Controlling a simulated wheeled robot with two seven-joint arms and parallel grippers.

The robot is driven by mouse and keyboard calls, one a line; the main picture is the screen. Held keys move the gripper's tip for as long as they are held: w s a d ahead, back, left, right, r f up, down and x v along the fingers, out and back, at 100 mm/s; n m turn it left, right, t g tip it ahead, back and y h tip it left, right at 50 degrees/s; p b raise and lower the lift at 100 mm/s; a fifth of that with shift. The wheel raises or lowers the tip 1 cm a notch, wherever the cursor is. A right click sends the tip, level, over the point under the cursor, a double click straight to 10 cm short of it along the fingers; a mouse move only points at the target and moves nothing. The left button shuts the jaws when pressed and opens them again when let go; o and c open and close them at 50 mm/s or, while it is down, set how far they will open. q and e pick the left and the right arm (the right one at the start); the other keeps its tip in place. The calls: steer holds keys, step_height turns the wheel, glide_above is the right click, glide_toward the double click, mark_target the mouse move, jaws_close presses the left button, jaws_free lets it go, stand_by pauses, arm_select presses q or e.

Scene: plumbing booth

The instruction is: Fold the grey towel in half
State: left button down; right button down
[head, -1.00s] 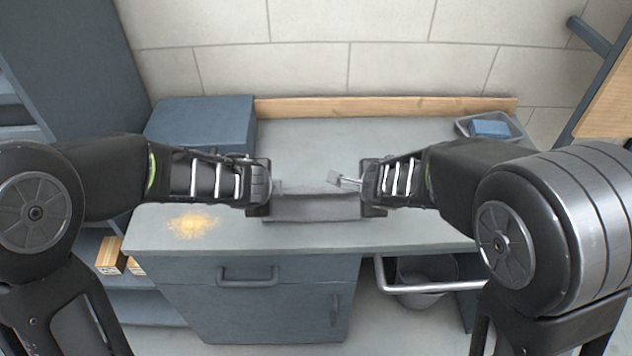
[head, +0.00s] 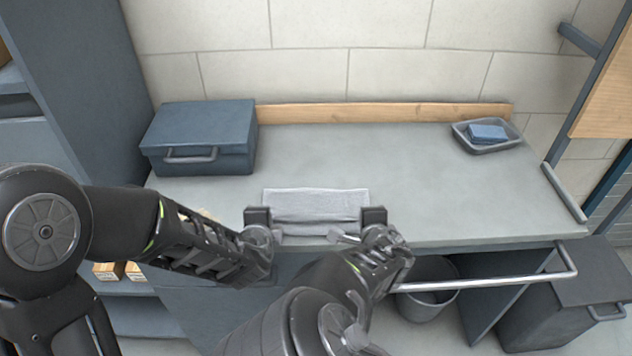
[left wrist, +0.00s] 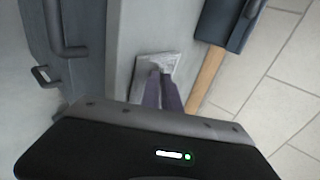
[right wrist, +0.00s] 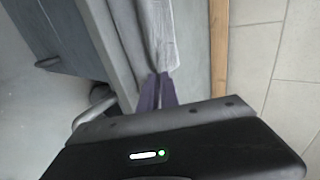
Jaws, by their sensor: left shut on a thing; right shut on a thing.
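The grey towel (head: 316,200) lies near the front edge of the workbench, with its far part flat on the top. Its near part stretches between my two grippers, and a fold line or edge crosses it there. My left gripper (head: 262,220) is shut on the towel's near left side. My right gripper (head: 371,220) is shut on its near right side. In the left wrist view the closed fingers (left wrist: 163,88) meet the towel (left wrist: 158,63). In the right wrist view the fingers (right wrist: 158,90) also meet the towel (right wrist: 160,35). The exact pinched edges are too small to see.
A blue toolbox (head: 203,135) stands at the back left of the workbench (head: 420,175). A grey tray (head: 510,145) with a blue sponge (head: 487,133) is at the back right. A rail (head: 490,280) sticks out in front, above a grey bucket (head: 430,295). The bench behind the towel is clear.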

arm_select(q)
steer(key=c, duration=1.3)
jaws_free()
arm_select(e)
steer(key=c, duration=1.3)
jaws_free()
arm_select(q)
steer(key=shift+r, duration=0.5)
arm_select(e)
steer(key=shift+s+a+r, duration=0.1)
steer(key=shift+r, duration=0.4)
arm_select(q)
steer(key=s+r, duration=0.4)
steer(key=r, duration=0.1)
steer(key=s+r, duration=0.2)
steer(key=r, duration=0.1)
arm_select(e)
steer(key=s+r, duration=0.4)
steer(key=r, duration=0.1)
steer(key=s+r, duration=0.1)
steer(key=r, duration=0.2)
steer(key=shift+s, duration=0.4)
arm_select(q)
steer(key=shift+f, duration=0.1)
